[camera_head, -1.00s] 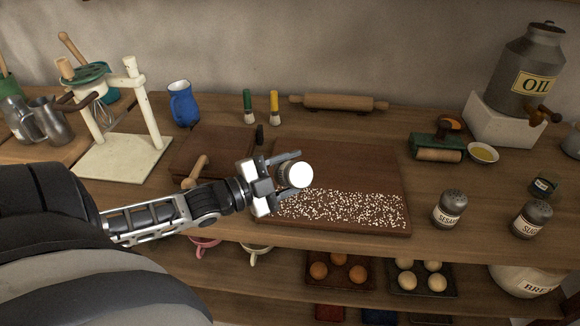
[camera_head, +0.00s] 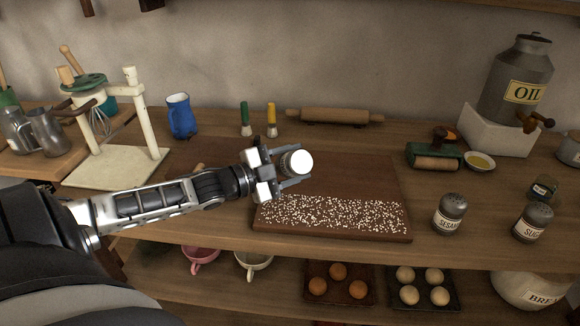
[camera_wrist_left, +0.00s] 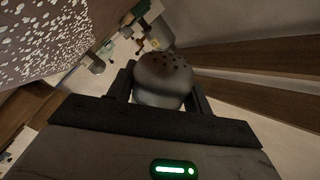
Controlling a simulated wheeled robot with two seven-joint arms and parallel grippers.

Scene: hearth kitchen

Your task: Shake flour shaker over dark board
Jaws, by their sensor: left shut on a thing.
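The dark board (camera_head: 350,172) lies on the counter. White specks (camera_head: 335,214) cover its front half, and its back half is bare brown. My left gripper (camera_head: 288,168) is shut on the flour shaker (camera_head: 298,162), held above the bare part, left of the middle. The shaker is tipped over, with its white round base facing the head camera. In the left wrist view the grey shaker (camera_wrist_left: 160,82) sits between the fingers and its lid with dark holes shows. The speckled board (camera_wrist_left: 45,40) is at upper left there. My right gripper is not in view.
Sesame (camera_head: 449,214) and sugar (camera_head: 533,222) shakers stand right of the board. Two brushes (camera_head: 258,120), a rolling pin (camera_head: 335,116) and a blue jug (camera_head: 181,116) are behind. A white stand (camera_head: 115,155) is left, an oil can (camera_head: 517,82) right.

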